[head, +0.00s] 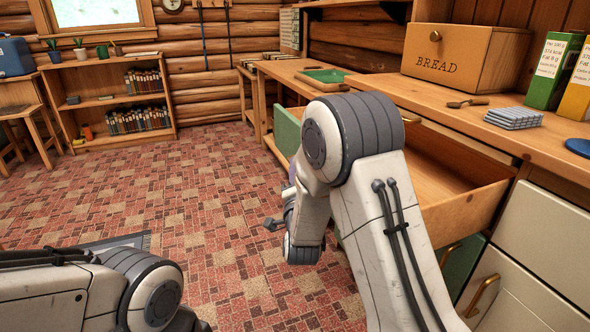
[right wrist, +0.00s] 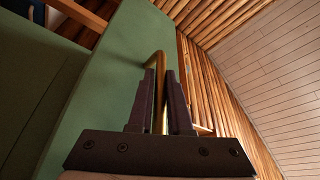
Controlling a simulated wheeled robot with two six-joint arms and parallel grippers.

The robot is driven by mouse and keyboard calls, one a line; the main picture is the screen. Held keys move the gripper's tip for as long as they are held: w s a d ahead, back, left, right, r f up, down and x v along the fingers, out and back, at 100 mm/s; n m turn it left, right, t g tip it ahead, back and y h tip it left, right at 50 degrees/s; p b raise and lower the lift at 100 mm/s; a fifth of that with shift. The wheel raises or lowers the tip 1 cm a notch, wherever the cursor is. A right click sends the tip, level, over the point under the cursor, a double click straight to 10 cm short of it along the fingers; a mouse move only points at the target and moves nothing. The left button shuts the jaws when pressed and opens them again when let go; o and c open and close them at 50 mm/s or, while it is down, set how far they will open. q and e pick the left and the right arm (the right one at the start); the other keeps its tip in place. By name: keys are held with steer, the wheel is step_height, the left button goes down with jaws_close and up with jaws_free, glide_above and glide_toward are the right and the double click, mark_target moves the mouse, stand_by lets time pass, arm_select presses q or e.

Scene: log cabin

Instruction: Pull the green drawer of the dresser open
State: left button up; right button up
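The dresser's drawer (head: 460,216) stands well out, with its bare wooden inside in sight. Part of its green front (head: 287,131) shows left of my right arm; the rest is hidden behind the arm. In the right wrist view the green front (right wrist: 100,90) is close by, with a brass handle (right wrist: 158,62) standing out from it. My right gripper (right wrist: 160,78) has its fingers on both sides of the handle bar, closed on it. In the head view my right gripper is mostly hidden by my arm. My left forearm is low at the left; its gripper is out of frame.
The dresser top (head: 465,108) carries a bread box (head: 460,60), a striped stack (head: 514,118) and cartons (head: 553,72). Below are a lower green front (head: 461,268) and a cream front (head: 500,290) with handles. The tiled floor (head: 150,200) to the left is clear.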

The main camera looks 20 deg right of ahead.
steer(key=o, duration=0.4)
steer(key=shift+c, duration=0.2)
steer(key=shift+s, duration=0.1)
steer(key=p+v, duration=0.7)
steer(key=v, duration=0.3)
steer(key=shift+s, duration=0.2)
